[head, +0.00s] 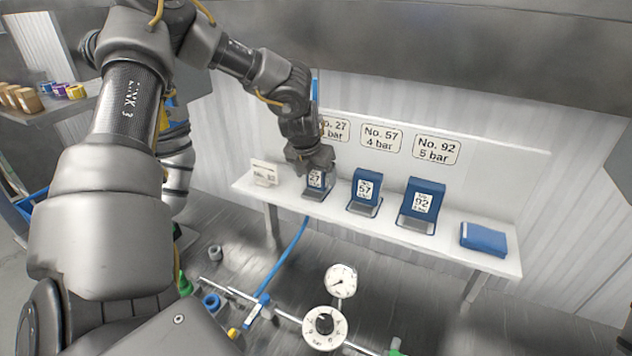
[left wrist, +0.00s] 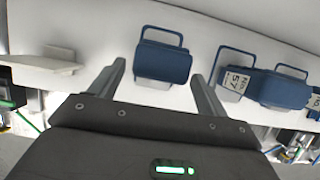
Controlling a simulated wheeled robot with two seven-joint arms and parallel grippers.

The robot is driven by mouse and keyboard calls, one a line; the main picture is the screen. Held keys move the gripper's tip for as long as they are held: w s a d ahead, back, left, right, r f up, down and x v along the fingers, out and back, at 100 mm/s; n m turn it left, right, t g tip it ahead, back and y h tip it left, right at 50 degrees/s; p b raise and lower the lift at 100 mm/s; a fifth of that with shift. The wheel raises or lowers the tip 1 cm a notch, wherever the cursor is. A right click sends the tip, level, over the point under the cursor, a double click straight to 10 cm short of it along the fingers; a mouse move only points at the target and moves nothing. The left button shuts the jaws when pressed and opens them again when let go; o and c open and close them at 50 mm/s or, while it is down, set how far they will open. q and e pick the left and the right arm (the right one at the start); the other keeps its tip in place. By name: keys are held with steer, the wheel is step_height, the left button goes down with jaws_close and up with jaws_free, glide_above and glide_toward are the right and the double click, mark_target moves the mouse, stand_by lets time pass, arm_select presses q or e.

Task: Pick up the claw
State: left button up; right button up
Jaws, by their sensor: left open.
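Three blue pieces with white number labels stand on grey bases on a white shelf: 27 (head: 317,181), 57 (head: 366,188) and 92 (head: 423,203). I cannot tell from the frames which one is the claw. My left gripper (head: 311,163) is just above the 27 piece and partly hides its top. In the left wrist view the open fingers (left wrist: 160,73) lie on either side of a blue piece (left wrist: 162,62) with a handle loop, apart from it. The 57 piece also shows there (left wrist: 236,78), right of the fingers. My right gripper is not in view.
A small white card stand (head: 264,173) is left of the 27 piece. A flat blue case (head: 484,238) lies at the shelf's right end. Wall signs (head: 381,137) hang behind. Gauges (head: 341,281) and a blue hose (head: 284,256) are below, in front.

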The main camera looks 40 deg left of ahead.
mark_target(315, 175)
arm_select(q)
steer(key=p+x, duration=0.1)
steer(key=x, duration=0.2)
steer(key=shift+a+f+p, duration=0.15)
steer(key=shift+p, duration=0.2)
steer(key=shift+w+f, duration=0.1)
steer(key=shift+f, duration=0.15)
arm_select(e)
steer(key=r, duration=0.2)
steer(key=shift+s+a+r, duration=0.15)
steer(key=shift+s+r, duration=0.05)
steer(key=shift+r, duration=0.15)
arm_select(q)
steer(key=c, duration=1.4)
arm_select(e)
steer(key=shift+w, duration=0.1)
